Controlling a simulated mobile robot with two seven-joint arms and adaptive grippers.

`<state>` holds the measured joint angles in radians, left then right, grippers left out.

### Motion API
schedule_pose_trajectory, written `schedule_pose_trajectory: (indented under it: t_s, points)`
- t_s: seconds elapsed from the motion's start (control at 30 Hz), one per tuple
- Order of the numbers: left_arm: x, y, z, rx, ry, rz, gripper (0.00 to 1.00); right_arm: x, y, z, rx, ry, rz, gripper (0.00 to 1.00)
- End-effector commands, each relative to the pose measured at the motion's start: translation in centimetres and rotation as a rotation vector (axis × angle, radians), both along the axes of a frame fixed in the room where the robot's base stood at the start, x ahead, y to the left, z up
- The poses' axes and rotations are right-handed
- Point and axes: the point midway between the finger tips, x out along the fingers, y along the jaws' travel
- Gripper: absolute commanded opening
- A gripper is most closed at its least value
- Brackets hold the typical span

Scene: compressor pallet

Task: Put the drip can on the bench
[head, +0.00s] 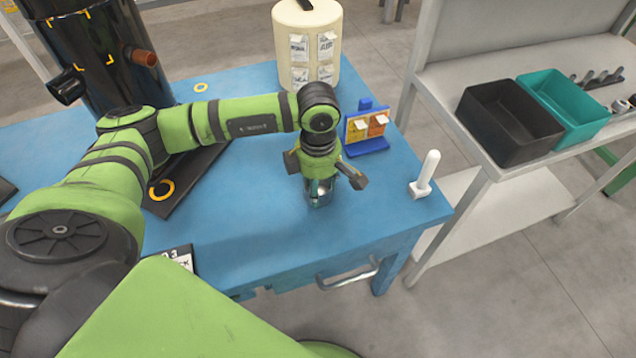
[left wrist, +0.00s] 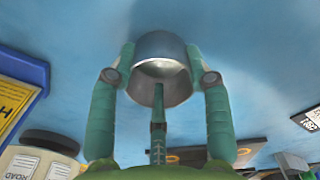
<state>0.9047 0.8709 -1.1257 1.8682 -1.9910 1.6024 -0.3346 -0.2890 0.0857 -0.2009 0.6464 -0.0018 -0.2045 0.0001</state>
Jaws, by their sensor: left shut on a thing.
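The drip can, a small metal cup, is between the fingers of my left gripper (head: 319,186). In the left wrist view the grey drip can (left wrist: 165,88) shows its open, shiny inside, with one green finger of my left gripper (left wrist: 161,62) on each side. In the head view the gripper mostly hides the can. It is over the front right part of the blue table (head: 250,245); I cannot tell whether the can touches the top. A grey workbench (head: 455,108) stands to the right. My right gripper is not in view.
A cream canister (head: 305,45) and a blue card stand (head: 366,143) stand behind my gripper. A white upright post (head: 427,172) is near the table's right edge. A black bin (head: 508,125) and a teal bin (head: 567,110) are on the workbench. The table front is mostly clear.

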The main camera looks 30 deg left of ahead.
Motion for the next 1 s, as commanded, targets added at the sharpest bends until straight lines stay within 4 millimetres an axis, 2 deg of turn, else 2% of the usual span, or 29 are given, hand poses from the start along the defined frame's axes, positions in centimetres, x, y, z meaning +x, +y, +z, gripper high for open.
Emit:
schedule_pose_trajectory:
  t_s: [0.37,0.4,0.43,0.87,1.0]
  points:
    - [0.0,0.0,-0.2,0.0,-0.001,0.0,0.12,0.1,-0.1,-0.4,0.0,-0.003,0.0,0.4]
    - [0.0,0.0,-0.2,0.0,0.0,0.0,0.65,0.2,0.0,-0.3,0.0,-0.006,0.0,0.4]
    - [0.0,0.0,-0.2,0.0,0.0,0.0,0.73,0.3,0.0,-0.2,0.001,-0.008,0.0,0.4]
    - [0.0,0.0,0.2,0.0,-0.001,0.0,0.73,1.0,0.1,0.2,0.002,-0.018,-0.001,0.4]
    - [0.2,0.0,2.0,0.0,-0.005,-0.001,0.73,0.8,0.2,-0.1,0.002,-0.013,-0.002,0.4]
